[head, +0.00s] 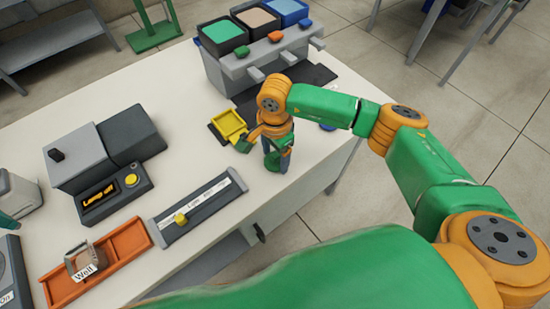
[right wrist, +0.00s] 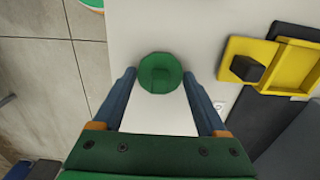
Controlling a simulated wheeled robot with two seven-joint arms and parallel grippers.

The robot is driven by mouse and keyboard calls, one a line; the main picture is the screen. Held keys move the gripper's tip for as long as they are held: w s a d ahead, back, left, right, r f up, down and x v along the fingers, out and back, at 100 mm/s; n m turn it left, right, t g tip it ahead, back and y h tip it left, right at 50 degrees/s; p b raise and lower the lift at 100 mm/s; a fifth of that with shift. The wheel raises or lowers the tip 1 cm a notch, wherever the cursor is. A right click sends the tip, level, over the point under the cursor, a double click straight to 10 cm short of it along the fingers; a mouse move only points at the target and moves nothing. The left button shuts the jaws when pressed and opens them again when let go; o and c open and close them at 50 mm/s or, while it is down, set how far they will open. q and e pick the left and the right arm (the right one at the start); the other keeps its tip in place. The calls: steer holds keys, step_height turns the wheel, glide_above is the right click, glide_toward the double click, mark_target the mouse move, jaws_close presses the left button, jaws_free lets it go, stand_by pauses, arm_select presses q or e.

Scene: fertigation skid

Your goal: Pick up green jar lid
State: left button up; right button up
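The green jar lid (right wrist: 160,72) is a round green disc with a raised grip in its middle, on the white tabletop near the table edge. In the head view the lid (head: 272,162) is partly hidden by my right gripper (head: 278,156). My right gripper points down over it. Whether the fingertips reach down to the lid's height I cannot tell. My left gripper is not in view.
A yellow tray (head: 229,125) with a dark block lies beside the gripper. A grey three-bin dispenser (head: 224,75) stands behind. A dark slide rail (head: 197,208), a control box (head: 114,198) and an orange tray (head: 125,243) lie to the left. White tabletop between them is clear.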

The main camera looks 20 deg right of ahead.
steer(key=shift+w, duration=0.1)
steer(key=c, duration=0.4)
step_height(320, 180, up, 10)
steer(key=shift+f+b, duration=0.2)
steer(key=shift+b, duration=0.5)
step_height(320, 180, up, 5)
steer(key=p, duration=0.3)
glide_above(275, 155)
